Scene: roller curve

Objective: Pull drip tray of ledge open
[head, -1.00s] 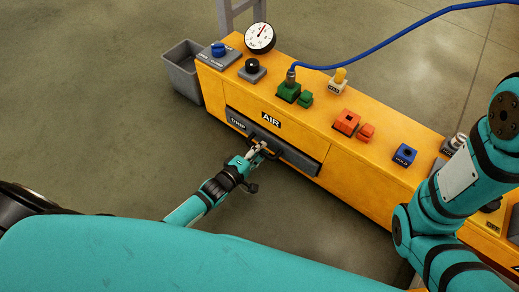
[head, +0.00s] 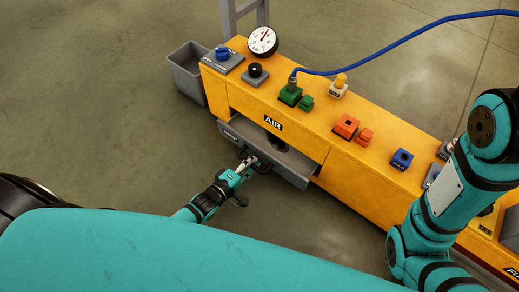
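The yellow ledge (head: 345,179) runs diagonally across the head view. Its grey drip tray (head: 287,172) sticks out of the front, under the AIR label, and its dark inside shows. My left gripper (head: 247,163) is at the dark handle (head: 262,166) on the tray's front, and its fingers look closed around the handle. My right arm stands at the right of the view; its gripper is not visible.
A gauge (head: 262,41), knobs and coloured blocks, such as the orange one (head: 345,126), sit on top of the ledge. A blue hose (head: 400,42) rises from a green fitting (head: 290,95). A grey bin (head: 187,72) stands at the left end. The floor in front of the tray is clear.

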